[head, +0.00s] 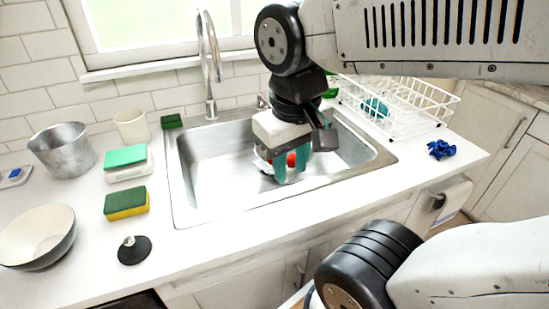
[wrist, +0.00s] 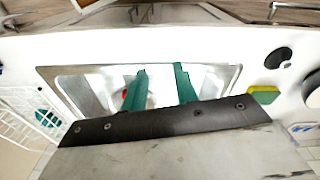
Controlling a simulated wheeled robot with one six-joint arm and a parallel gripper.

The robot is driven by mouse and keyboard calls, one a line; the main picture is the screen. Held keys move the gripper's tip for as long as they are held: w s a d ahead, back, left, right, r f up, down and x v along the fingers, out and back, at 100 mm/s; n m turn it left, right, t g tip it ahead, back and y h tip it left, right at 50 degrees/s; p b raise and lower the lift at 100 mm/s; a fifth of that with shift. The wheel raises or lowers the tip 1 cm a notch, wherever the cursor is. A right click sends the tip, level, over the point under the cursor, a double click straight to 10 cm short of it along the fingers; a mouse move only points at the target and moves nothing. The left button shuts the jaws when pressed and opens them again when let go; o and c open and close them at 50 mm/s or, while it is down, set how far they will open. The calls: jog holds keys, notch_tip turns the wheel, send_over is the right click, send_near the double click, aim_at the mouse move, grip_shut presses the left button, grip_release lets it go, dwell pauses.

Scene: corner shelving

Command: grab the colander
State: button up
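My gripper (head: 291,172) hangs over the sink with its two teal fingers pointing down. In the wrist view the fingers (wrist: 160,70) stand apart with bare sink between them, so it is open and appears empty. A pale round thing (head: 262,165) with a red part sits low in the sink (head: 205,165), mostly hidden behind the fingers. A bit of red also shows beside one finger in the wrist view (wrist: 126,93). I cannot tell whether this is the colander, or whether the fingers touch it. No holes of a colander are clear anywhere.
A metal pot (head: 62,152), a white bowl (head: 38,237), sponges (head: 126,203) and a black stopper (head: 134,251) stand left of the sink. The faucet (head: 209,60) rises behind it. A white dish rack (head: 400,105) and blue cloth (head: 441,149) are at right.

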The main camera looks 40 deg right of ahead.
jog(key=w+d+f+m+g+h, duration=0.1)
jog(key=w+d+f+m+h, duration=0.25)
jog(key=w, duration=0.45)
jog(key=w+d+f+m+g+h, duration=0.1)
jog(key=w+d+f+m+h, duration=0.25)
jog(key=w, duration=0.55)
jog(key=w+d+f+m+g+h, duration=0.1)
jog(key=w+d+f+m+h, duration=0.2)
jog(key=w, duration=0.5)
jog(key=w+d+f+m+t+h, duration=0.2)
jog(key=w+f+h, duration=0.1)
jog(key=w+f, duration=0.55)
jog(key=x, duration=0.7)
jog(key=shift+w+d+r, duration=0.1)
jog(key=shift+w+r, duration=0.25)
jog(key=shift+w, duration=0.05)
grip_shut()
